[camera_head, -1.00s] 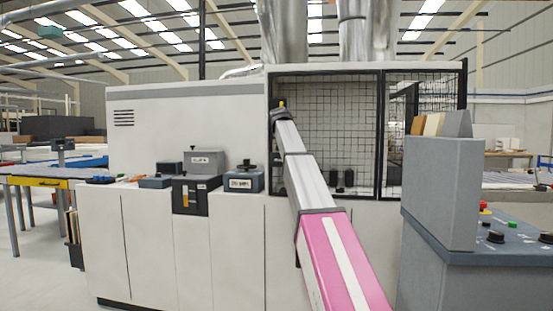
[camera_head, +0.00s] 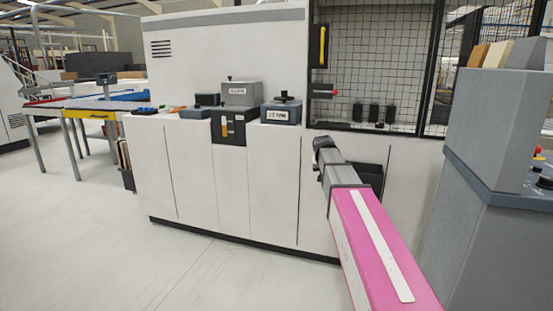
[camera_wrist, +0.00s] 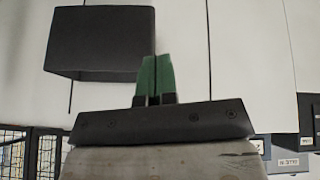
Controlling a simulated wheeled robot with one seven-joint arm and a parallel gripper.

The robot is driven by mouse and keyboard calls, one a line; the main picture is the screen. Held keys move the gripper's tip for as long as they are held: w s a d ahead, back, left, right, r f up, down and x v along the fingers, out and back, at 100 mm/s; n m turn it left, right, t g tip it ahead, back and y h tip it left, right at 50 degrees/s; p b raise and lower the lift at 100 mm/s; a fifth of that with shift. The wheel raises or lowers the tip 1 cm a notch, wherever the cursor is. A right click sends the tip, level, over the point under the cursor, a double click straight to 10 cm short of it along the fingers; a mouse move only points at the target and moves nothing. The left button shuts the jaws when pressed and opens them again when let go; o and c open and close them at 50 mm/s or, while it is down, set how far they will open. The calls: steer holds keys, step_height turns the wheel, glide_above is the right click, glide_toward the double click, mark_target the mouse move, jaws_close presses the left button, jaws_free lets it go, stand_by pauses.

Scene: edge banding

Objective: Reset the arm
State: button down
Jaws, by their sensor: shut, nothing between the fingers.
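My gripper (camera_wrist: 154,80) shows in the wrist view as two green fingertips pressed together with nothing between them. In the head view my pink and grey arm reaches forward from the lower right. Its far end is in front of the white machine's lower panels, below the mesh window. The gripper's fingers cannot be made out in the head view. The white edge banding machine (camera_head: 230,60) stands ahead. A dark box-shaped part (camera_wrist: 100,42) on its front is beside the fingers in the wrist view; it also shows behind my arm in the head view (camera_head: 371,178).
A grey control console (camera_head: 480,220) stands close at the right. Small grey units (camera_head: 241,94) sit on the machine's ledge. A work table (camera_head: 90,106) is at the far left. The floor (camera_head: 100,240) at the left front is clear.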

steer(key=s+a+f+g+y, duration=0.1)
steer(key=s+f+g, duration=0.1)
steer(key=s+f, duration=1.1)
steer(key=s+a+f+n+g+y, duration=0.1)
steer(key=s+f+g, duration=0.2)
steer(key=s+f, duration=1)
steer(key=s, duration=0.5)
steer(key=shift+s+f, duration=0.15)
steer(key=shift+f, duration=0.25)
